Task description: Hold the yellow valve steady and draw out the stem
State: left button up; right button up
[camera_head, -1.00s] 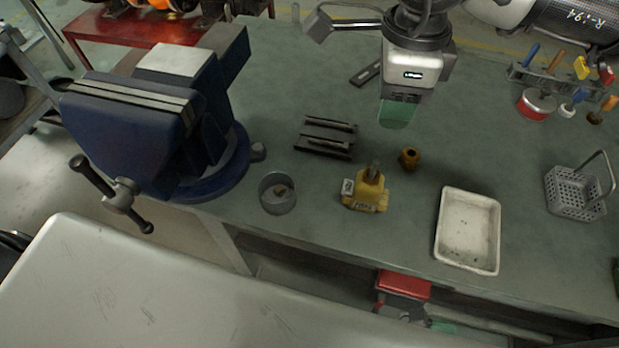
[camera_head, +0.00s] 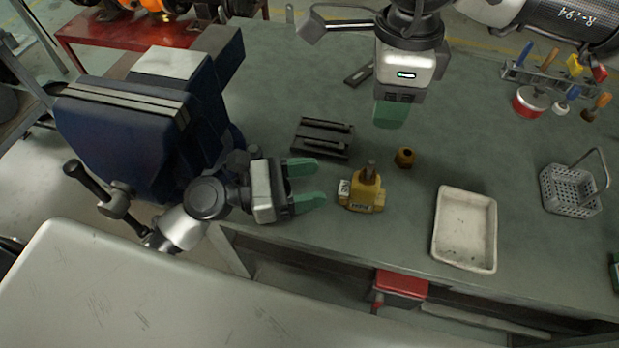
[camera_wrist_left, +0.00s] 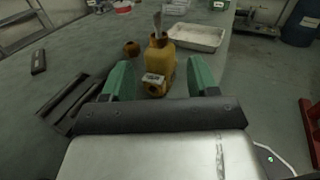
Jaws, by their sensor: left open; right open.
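The yellow valve (camera_head: 362,194) stands upright on the green workbench, with its stem (camera_head: 371,168) sticking up from its top. My left gripper (camera_head: 317,181) is open and points right at the valve, with a gap between its green fingertips and the valve. In the left wrist view the valve (camera_wrist_left: 159,68) shows ahead, between the two open fingers, with its stem (camera_wrist_left: 157,25) upright. My right gripper (camera_head: 390,114) hangs fingers-down above the bench, behind the valve and apart from it. Its fingers overlap in the head view.
A small brass nut-like part (camera_head: 405,158) lies just behind the valve. Dark jaw blocks (camera_head: 322,138) lie behind my left gripper. A white tray (camera_head: 464,228) and a wire basket (camera_head: 571,192) are to the right. A big blue vise (camera_head: 130,130) stands at the left.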

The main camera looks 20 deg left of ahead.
aim_at(361, 175)
pick_arm(q)
jog(key=x, duration=1)
jog(key=shift+w+d+f, duration=0.2)
jog(key=shift+w+f, duration=0.05)
